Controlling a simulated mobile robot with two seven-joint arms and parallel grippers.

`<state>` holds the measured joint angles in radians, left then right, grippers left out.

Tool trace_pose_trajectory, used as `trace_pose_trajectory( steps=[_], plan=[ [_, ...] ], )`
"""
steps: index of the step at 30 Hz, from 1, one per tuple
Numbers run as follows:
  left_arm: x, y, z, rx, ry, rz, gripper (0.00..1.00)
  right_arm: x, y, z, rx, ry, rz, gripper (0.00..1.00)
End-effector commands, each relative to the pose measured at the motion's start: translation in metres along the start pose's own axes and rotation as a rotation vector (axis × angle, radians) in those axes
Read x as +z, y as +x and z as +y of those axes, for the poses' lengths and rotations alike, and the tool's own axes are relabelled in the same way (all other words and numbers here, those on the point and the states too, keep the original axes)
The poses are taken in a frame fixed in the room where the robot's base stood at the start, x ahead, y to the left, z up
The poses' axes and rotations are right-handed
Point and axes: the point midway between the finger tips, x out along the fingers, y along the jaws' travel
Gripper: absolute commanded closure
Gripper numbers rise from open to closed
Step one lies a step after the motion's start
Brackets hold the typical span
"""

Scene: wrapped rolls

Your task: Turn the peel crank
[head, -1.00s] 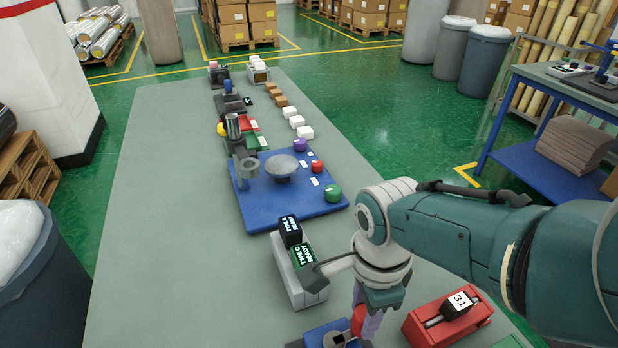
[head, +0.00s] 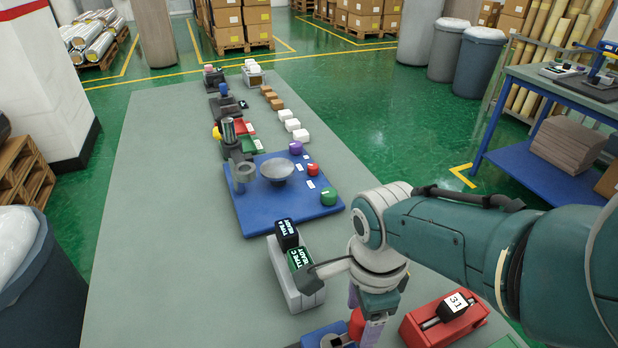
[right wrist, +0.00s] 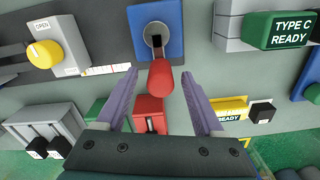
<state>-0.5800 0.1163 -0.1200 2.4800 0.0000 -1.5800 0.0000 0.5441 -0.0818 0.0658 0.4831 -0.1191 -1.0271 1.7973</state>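The crank has a blue base (right wrist: 156,30) with a round dark hub and a red handle (right wrist: 161,77) pointing toward my right gripper in the right wrist view. In the head view, its base (head: 320,338) and red handle (head: 356,324) show at the bottom edge, partly cut off and partly hidden by my gripper. My right gripper (right wrist: 158,84) is open, with its purple fingers on either side of the red handle and a gap on both sides. It also shows in the head view (head: 363,312). My left gripper is not in view.
A red device (head: 443,321) marked 31 stands right of the crank. A grey box with a green "TYPE C READY" label (head: 301,259) is behind it. A blue board (head: 247,213) with a bowl and several knobs lies farther back. The left table side is clear.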

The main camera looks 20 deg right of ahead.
Motion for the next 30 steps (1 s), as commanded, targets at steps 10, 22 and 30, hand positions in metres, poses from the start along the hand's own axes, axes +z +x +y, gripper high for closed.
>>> trace_pose_trajectory(
  steps=[10, 22, 30],
  plan=[
    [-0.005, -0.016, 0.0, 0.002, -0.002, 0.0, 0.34, -0.001, -0.018, 0.0, 0.0, -0.001, 0.002, 0.31],
    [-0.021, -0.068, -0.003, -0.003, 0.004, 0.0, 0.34, 0.0, -0.09, 0.0, -0.001, 0.001, -0.001, 0.31],
    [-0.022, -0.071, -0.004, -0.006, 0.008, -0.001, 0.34, 0.0, -0.1, 0.0, 0.0, -0.001, 0.0, 0.31]
  ],
)
